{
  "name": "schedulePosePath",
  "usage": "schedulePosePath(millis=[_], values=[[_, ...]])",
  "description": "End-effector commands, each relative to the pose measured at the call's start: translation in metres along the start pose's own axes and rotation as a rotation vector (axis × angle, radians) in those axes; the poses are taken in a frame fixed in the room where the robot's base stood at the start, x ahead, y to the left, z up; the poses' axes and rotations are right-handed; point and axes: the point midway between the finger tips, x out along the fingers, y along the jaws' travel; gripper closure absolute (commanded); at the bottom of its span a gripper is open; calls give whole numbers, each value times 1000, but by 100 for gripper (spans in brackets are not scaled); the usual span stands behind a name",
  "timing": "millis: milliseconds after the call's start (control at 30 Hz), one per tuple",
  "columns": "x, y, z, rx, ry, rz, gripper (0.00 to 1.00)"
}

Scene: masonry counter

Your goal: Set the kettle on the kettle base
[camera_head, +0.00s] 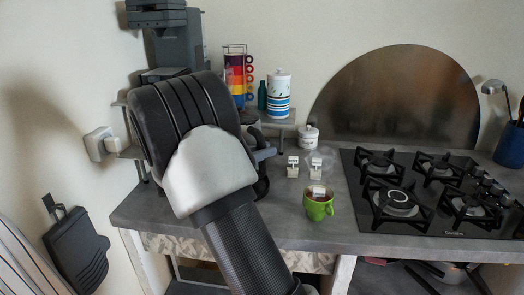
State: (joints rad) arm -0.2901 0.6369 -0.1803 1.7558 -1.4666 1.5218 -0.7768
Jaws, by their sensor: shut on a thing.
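My forearm and wrist fill the left middle of the head view and hide most of what is behind them. My gripper (264,153) shows only as dark grey parts past the right side of the wrist, over the counter's left end. It is shut on a black curved piece (262,184), which looks like the kettle's handle. The kettle's body is hidden behind my arm. I cannot make out the kettle base; it may be hidden there too. Whether the kettle touches anything below cannot be told.
A green mug (318,207) stands near the front edge of the grey counter (300,234), with two tea bags (293,167) behind it. A lidded white pot (308,136) and a shelf (278,121) with a striped canister (278,95) stand behind. A gas hob (430,190) fills the right.

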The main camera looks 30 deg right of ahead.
Motion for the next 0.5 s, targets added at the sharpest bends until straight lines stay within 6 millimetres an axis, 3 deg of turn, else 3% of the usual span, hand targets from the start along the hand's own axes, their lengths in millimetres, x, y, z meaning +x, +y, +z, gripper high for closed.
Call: schedulePosePath(millis=[233, 500], values=[[1, 1, -24, 7, -5, -1, 100], [0, 1, -33, 8, -5, -1, 100]])
